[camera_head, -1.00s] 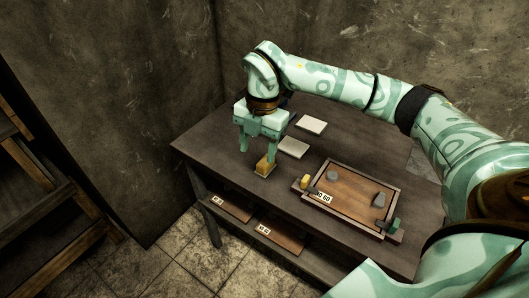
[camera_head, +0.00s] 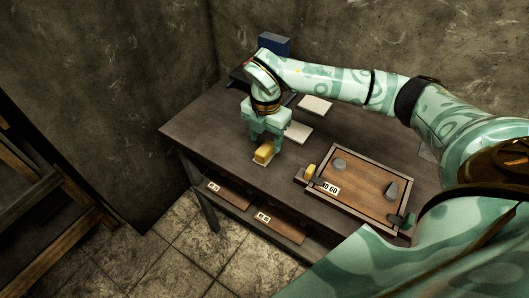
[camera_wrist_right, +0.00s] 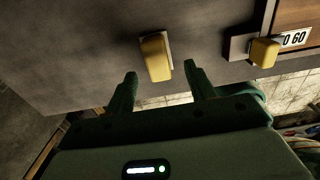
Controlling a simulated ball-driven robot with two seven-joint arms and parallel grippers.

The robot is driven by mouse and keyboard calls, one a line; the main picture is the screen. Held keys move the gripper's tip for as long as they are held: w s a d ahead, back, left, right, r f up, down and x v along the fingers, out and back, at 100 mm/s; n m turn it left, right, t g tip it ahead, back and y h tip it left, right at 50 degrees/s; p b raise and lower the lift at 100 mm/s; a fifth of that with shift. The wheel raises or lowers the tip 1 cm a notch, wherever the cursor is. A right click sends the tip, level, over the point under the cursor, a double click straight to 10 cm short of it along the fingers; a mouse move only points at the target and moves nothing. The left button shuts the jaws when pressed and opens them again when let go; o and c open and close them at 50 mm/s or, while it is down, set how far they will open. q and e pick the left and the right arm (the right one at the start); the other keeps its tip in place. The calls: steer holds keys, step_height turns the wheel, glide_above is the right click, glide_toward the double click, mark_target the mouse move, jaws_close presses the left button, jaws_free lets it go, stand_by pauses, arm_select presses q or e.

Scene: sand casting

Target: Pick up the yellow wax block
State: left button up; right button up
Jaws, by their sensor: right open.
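The yellow wax block (camera_head: 264,153) rests on a small pale pad (camera_head: 260,163) near the front left part of the table. My right gripper (camera_head: 264,140) is directly above and behind it, pointing down, with its fingers apart. In the right wrist view the block (camera_wrist_right: 156,58) shows between and just past the two open fingertips (camera_wrist_right: 161,72). A gap shows on both sides, and neither finger clearly touches it. My left gripper is not in view.
To the right is a wooden framed tray (camera_head: 352,208) with grey pieces, a label and a smaller yellow piece (camera_head: 309,171) at its left edge. Pale slabs (camera_head: 298,132) lie behind the gripper. A blue box (camera_head: 274,45) stands at the back. Boards (camera_head: 281,223) lie on the lower shelf.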

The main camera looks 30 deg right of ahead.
mark_target(265, 147)
steer(key=f, duration=0.1)
steer(key=f+b, duration=0.1)
steer(key=f, duration=0.3)
steer(key=shift+w, duration=0.25)
steer(key=shift+c, duration=1.3)
steer(key=c, duration=0.6)
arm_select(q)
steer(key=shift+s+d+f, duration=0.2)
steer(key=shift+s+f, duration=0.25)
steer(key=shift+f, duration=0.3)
arm_select(e)
steer(key=shift+r, duration=0.1)
